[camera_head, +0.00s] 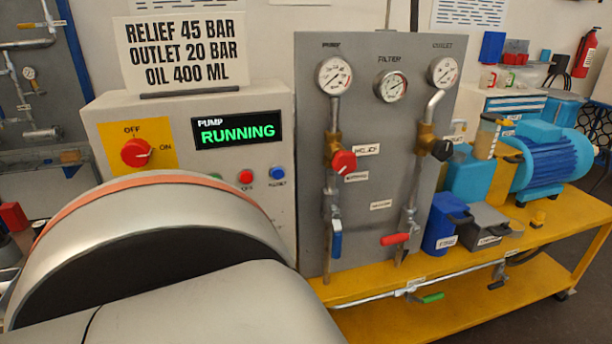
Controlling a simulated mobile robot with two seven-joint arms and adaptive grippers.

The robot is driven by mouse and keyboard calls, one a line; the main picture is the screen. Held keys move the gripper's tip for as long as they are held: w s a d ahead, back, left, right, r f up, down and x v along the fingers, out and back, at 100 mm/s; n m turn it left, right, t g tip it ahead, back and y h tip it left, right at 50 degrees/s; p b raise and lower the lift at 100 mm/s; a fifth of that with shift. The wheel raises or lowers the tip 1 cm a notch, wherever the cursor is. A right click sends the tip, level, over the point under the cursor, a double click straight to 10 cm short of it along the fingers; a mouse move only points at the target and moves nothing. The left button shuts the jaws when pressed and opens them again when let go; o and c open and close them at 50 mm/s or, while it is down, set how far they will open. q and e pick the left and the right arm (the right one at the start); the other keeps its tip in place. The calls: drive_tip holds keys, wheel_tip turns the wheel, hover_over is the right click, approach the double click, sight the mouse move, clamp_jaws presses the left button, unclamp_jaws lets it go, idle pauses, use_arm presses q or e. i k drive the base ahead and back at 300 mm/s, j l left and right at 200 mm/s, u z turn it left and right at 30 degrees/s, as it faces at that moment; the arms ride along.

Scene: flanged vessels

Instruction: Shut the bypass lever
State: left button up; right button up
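Several lever handles show, and their labels are too small to read, so I cannot tell which is the bypass lever. A blue lever (336,240) hangs straight down on the left pipe of the grey panel. A red lever (395,239) sticks out sideways to the left from the right pipe. A green lever (432,298) lies roughly along the low horizontal pipe under the bench top. A red knob (344,162) and a black knob (442,150) sit higher on the two pipes. Neither gripper is in view; a large grey arm part of mine fills the lower left.
The grey panel (375,110) stands on a yellow bench (350,288) with three gauges. A pump box (235,155) reads RUNNING; its red switch (136,152) is beside it. Blue containers (447,222) and a blue motor (552,163) stand to the right. Air before the panel looks clear.

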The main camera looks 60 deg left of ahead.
sight(338, 238)
drive_tip(key=u, duration=1.55)
